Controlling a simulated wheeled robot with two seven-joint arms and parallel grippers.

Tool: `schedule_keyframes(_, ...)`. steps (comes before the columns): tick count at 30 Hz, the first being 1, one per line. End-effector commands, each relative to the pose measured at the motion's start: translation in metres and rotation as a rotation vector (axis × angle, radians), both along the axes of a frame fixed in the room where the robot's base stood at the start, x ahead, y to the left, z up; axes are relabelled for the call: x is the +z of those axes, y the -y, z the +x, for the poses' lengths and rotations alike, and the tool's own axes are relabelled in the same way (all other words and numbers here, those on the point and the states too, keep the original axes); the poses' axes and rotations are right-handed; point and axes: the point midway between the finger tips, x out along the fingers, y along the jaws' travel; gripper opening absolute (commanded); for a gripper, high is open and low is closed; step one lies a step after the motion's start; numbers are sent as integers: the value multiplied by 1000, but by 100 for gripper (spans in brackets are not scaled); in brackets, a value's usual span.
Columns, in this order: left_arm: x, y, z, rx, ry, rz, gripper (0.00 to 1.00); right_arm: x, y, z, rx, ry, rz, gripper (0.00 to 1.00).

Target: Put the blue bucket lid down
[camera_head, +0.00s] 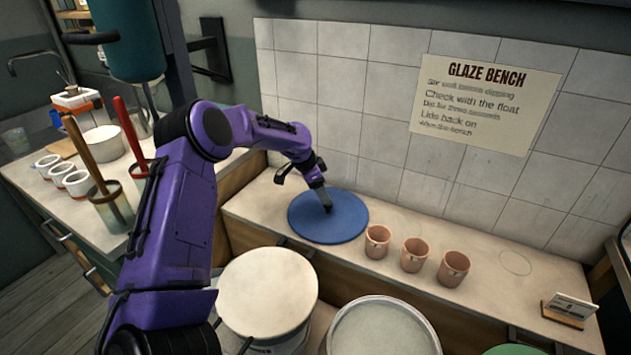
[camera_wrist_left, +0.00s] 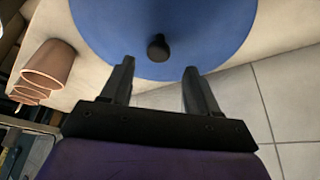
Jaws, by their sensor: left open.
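The blue bucket lid (camera_head: 345,222) is a round disc with a small dark knob. It lies flat on the back bench in the head view. In the left wrist view the lid (camera_wrist_left: 205,30) fills the top middle, with its knob (camera_wrist_left: 158,47) a little beyond and between my fingertips. My left gripper (camera_head: 327,207) is over the lid. In the left wrist view the left gripper's two fingers (camera_wrist_left: 158,65) are apart with nothing between them. My right gripper is not in view.
Several terracotta cups (camera_head: 414,254) stand in a row to the right of the lid. A white-topped bucket (camera_head: 268,290) and an open bucket (camera_head: 383,330) stand in front of the bench. A small card stand (camera_head: 569,309) is at the right. A tiled wall (camera_head: 340,85) rises behind.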

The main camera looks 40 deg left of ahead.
Motion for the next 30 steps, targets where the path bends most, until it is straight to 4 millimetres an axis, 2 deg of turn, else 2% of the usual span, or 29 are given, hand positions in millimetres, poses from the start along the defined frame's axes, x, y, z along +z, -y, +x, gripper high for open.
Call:
schedule_keyframes(1,14,-2,-3,1,5,-1,60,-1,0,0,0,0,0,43)
schedule_keyframes(3,28,-5,-9,1,4,-1,60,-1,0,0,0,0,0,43)
schedule_keyframes(7,46,-9,-16,1,2,-1,60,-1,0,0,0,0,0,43)
schedule_keyframes(11,53,-10,-20,1,-1,-1,60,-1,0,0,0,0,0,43)
schedule_keyframes(18,53,-11,-20,1,-1,-1,60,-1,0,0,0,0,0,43)
schedule_keyframes(23,44,-9,-17,1,-4,-2,60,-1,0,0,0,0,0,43)
schedule_keyframes(30,-3,0,-1,1,-7,0,60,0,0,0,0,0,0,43)
